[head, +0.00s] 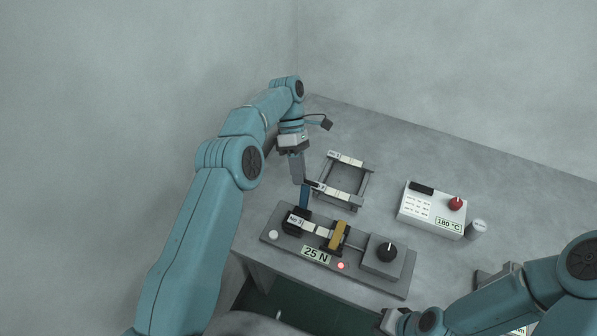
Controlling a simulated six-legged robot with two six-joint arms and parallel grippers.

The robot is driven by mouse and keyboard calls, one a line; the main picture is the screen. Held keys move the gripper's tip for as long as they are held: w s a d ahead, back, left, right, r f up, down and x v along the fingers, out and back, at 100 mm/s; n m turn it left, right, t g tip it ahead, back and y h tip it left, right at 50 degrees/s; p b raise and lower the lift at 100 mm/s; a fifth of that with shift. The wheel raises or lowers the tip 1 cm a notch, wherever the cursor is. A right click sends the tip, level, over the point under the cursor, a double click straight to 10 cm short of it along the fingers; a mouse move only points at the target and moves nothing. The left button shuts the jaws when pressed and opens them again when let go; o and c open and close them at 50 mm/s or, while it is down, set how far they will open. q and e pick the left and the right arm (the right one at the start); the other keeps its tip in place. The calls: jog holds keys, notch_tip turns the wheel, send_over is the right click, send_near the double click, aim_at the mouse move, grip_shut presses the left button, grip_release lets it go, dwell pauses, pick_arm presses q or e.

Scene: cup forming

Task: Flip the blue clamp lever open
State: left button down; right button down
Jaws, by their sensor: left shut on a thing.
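The blue clamp lever (304,195) stands about upright at the left end of the grey test fixture (286,243), behind the black clamp block marked No 3. My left gripper (302,182) reaches down from above, shut on the upper end of the lever; its fingertips cover the lever's top. A pale strip (314,230) runs from the black clamp to the yellow clamp (339,236). My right gripper (392,322) is at the bottom edge, partly cut off, and its jaws cannot be made out.
A grey rack (366,184) with labelled pale strips stands just behind the fixture, close to my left gripper. A black knob (387,252) sits at the fixture's right end. A white 180 °C box (431,210) and a small grey cylinder (476,229) stand farther right.

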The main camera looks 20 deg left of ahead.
pick_arm(q)
jog(key=shift+s+f, duration=0.2)
jog(key=shift+f, duration=0.45)
jog(key=c, duration=1.2)
grip_release()
jog(key=shift+o, duration=0.2)
jog(key=shift+w, duration=0.15)
